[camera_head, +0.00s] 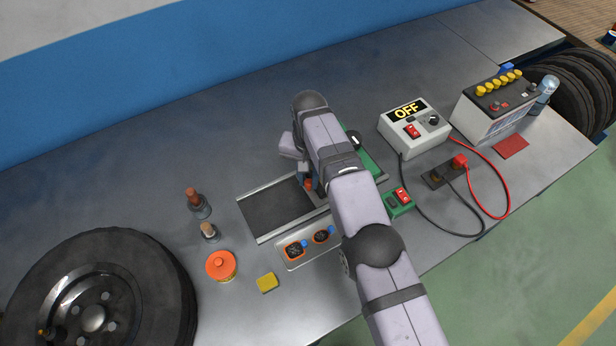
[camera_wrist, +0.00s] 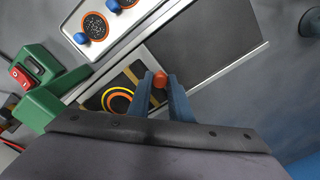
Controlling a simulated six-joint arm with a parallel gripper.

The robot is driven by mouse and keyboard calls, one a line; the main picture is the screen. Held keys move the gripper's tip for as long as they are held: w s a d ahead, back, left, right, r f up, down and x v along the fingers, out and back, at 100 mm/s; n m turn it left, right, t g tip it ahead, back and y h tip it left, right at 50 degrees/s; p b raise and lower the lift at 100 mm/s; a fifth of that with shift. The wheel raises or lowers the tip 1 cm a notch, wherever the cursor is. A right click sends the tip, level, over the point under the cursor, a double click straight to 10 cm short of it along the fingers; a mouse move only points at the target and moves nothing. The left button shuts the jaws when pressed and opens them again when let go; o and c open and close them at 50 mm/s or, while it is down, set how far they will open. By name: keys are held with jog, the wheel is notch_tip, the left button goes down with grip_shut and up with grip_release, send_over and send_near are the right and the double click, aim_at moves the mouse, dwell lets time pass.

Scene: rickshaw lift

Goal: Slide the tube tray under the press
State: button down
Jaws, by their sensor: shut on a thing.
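The tube tray (camera_wrist: 93,103) shows in the wrist view as a dark plate with orange and yellow rings and a tan strip. A red knob (camera_wrist: 160,77) stands at its edge. My gripper (camera_wrist: 161,86) is shut on this knob; it also shows in the head view (camera_head: 307,181). The tray lies in a channel (camera_head: 272,208) with a dark bed and pale metal rails. The green press (camera_head: 369,165) stands at the channel's right end, partly hidden by my arm. In the wrist view its green body (camera_wrist: 42,108) is close to the tray. My gripper hides part of the tray.
A metal dish (camera_head: 294,262) with round patches and blue caps lies along the near rail. A red switch on a green box (camera_head: 397,203) is beside the press. A control box reading OFF (camera_head: 414,128) stands further right. The channel's left part is bare.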

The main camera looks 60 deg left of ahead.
jog(key=c, duration=1.6)
grip_release()
jog(key=shift+r, duration=0.15)
jog(key=shift+r, duration=0.5)
jog(key=shift+r+p, duration=1.9)
jog(key=shift+r, duration=1.2)
jog(key=shift+c, duration=0.3)
